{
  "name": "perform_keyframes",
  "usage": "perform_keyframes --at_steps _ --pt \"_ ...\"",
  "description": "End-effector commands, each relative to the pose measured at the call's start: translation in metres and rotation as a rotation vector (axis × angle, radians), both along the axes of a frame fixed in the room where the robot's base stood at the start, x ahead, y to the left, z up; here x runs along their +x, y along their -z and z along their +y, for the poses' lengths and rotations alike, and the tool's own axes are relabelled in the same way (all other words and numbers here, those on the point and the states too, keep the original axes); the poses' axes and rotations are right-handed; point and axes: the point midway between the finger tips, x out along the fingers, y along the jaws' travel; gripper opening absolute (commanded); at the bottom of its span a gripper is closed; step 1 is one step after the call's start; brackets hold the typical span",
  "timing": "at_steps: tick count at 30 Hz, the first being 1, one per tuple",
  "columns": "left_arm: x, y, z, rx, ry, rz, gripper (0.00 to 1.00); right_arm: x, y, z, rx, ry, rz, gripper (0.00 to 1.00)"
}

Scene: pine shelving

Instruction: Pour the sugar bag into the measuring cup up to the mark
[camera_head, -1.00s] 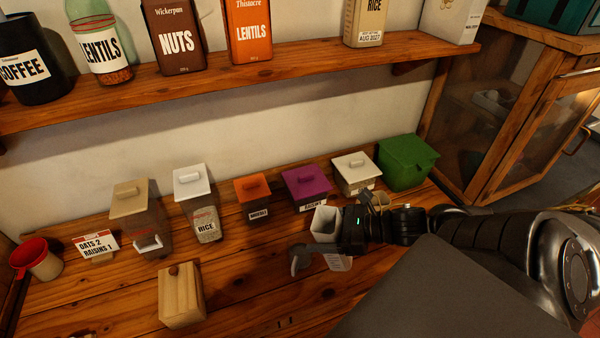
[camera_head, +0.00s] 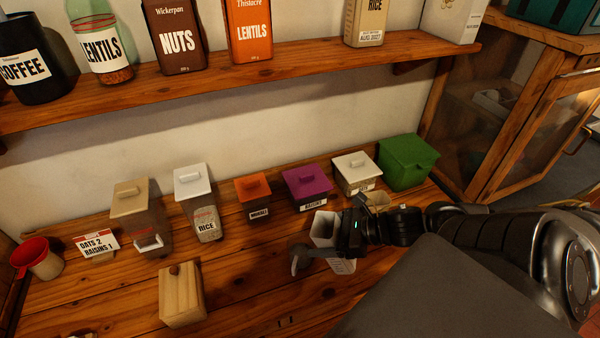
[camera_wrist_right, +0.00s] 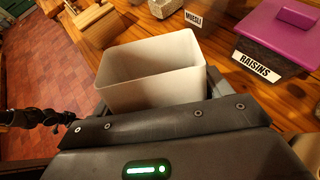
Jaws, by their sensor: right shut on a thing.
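A white, open-topped, box-shaped container, apparently the sugar bag (camera_head: 325,226), is in my right gripper (camera_head: 325,250), which is shut on it. Small print shows low on its front, too small to read. The right wrist view shows its open mouth (camera_wrist_right: 155,68) pointing up, roughly upright; its contents cannot be seen.
Lidded canisters line the back: rice (camera_head: 203,212), muesli (camera_head: 256,198), raisins (camera_head: 307,186) and others. A green bin (camera_head: 407,162) stands at right. An oats-raisins card (camera_head: 97,244) and a wooden box (camera_head: 181,297) are left. Bare counter lies between box and gripper.

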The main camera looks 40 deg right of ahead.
Motion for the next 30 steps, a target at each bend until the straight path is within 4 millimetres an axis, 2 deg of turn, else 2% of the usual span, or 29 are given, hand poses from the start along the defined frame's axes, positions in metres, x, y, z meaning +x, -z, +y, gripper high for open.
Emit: perform_keyframes --at_steps 30 --pt "0.000 -0.004 0.000 0.000 0.000 0.001 0.00 -0.001 0.010 -0.001 -0.047 -0.001 0.063 0.44"
